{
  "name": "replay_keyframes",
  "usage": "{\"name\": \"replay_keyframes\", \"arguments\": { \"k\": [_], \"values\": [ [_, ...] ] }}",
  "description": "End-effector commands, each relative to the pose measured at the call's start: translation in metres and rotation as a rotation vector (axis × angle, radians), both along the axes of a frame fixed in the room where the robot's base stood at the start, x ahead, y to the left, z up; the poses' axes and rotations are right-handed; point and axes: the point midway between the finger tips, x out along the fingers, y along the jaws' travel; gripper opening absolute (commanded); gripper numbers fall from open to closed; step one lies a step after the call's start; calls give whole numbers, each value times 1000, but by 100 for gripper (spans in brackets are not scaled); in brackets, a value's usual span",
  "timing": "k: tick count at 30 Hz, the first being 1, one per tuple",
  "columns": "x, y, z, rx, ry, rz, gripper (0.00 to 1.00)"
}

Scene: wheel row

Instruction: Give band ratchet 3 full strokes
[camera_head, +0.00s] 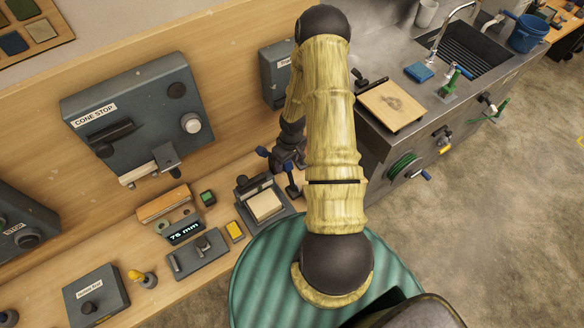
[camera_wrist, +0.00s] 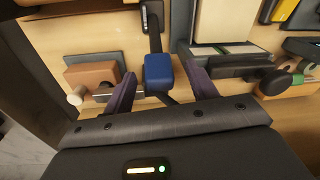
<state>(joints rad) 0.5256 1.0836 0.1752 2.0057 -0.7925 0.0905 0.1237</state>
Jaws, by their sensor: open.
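No label for the band ratchet is readable. A dark lever with a blue block-shaped grip (camera_wrist: 158,72) stands in the middle of the wrist view, and it looks like the ratchet handle. My gripper (camera_wrist: 160,68) is open, with one dark finger on each side of the blue grip. Gaps show on both sides, so the fingers do not appear closed on it. In the head view my gripper (camera_head: 284,168) is over the bench, beyond the bend of my arm. The ratchet's body is largely hidden there by my arm.
In the wrist view an orange-brown block (camera_wrist: 92,74) is left of the grip and a dark rounded handle (camera_wrist: 240,66) is right. The head view shows a cream-topped press (camera_head: 265,204), a "CONE STOP" box (camera_head: 135,115), a "76 mm" display (camera_head: 185,232) and a sink (camera_head: 475,50).

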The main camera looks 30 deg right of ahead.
Motion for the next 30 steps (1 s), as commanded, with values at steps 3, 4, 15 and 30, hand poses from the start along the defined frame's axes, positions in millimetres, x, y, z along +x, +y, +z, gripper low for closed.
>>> {"name": "replay_keyframes", "arguments": {
  "k": [3,4,15,30],
  "values": [
    [0,-1,11,0,0,0,57],
    [0,-1,13,0,0,0,57],
    [-1,-2,19,0,1,-1,57],
    [1,0,26,-13,-3,-1,57]
  ]
}}
